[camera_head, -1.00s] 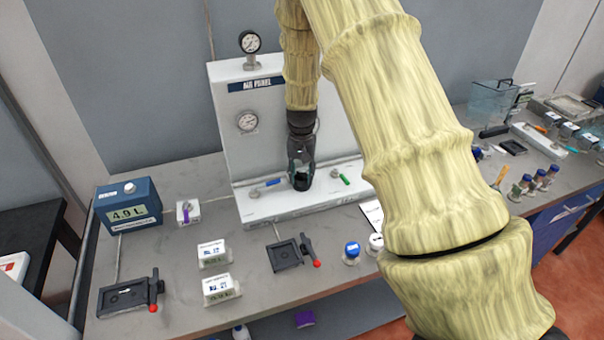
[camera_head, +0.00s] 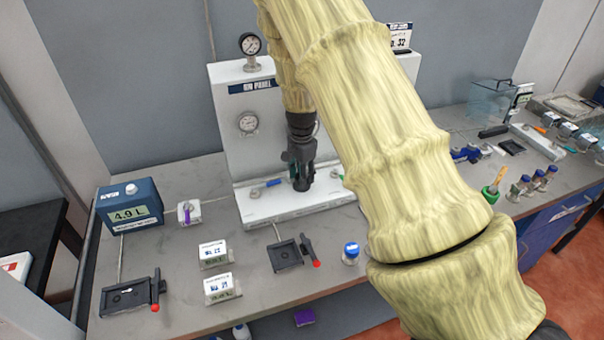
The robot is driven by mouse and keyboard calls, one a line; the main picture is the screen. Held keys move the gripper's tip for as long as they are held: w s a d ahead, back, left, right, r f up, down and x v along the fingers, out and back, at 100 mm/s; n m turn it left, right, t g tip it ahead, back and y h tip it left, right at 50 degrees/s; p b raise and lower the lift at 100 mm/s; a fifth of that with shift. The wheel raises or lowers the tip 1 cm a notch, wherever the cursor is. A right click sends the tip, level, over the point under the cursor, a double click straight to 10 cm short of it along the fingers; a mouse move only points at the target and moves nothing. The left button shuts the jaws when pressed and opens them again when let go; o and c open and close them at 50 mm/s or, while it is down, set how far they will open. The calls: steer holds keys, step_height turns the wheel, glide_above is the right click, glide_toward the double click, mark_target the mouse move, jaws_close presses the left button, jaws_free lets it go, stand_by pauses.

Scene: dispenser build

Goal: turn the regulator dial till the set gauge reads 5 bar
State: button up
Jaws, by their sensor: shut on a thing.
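The white air panel (camera_head: 228,104) stands at the back of the bench. A round gauge (camera_head: 248,122) is on its face, and another gauge (camera_head: 250,44) stands on its top edge. Both needles are too small to read. My gripper (camera_head: 301,183) points down in front of the panel's lower middle. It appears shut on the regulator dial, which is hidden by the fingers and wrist. A blue lever (camera_head: 273,183) is just left of the gripper. Part of a green lever (camera_head: 340,178) shows to its right, beside my arm.
A blue box with a 4.9 L display (camera_head: 130,207) stands at the left. Black fixtures with red-tipped handles (camera_head: 125,297) (camera_head: 285,255), small labelled boxes (camera_head: 213,254) and a blue-capped bottle (camera_head: 351,253) stand in front. My arm covers the panel's right side.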

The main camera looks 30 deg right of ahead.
steer(key=shift+m, duration=0.4)
steer(key=o, duration=1)
step_height(320, 180, up, 12)
stand_by(0.4)
steer(key=shift+d, duration=0.15)
